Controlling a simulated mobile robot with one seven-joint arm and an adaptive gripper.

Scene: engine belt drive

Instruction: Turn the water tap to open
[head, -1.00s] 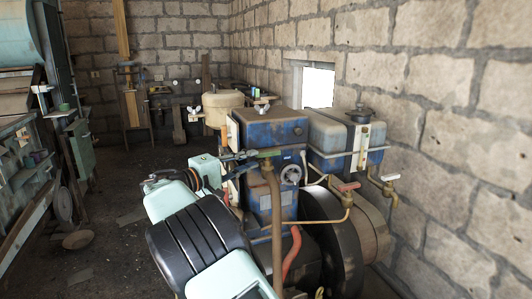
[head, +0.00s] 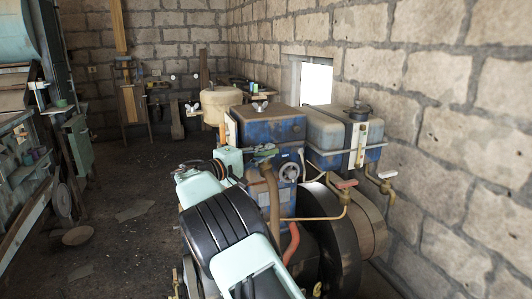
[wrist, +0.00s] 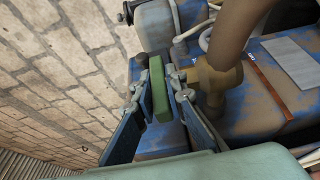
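The water tap is a brass valve body (wrist: 218,78) on a thick brown pipe, with a green handle (wrist: 158,90) beside it in the wrist view. My gripper (wrist: 157,72) has one finger on each side of the green handle. Both fingertips look pressed against it, with little or no gap. In the head view the tap's brown pipe (head: 271,190) stands in front of the blue engine block (head: 275,125), and my gripper (head: 264,151) is at its top. There the handle and fingers are small and hard to tell apart.
A grey-blue tank (head: 330,138), a dark flywheel (head: 345,240) and a stone wall (head: 460,120) bound that side. Open floor (head: 125,240) lies to the left.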

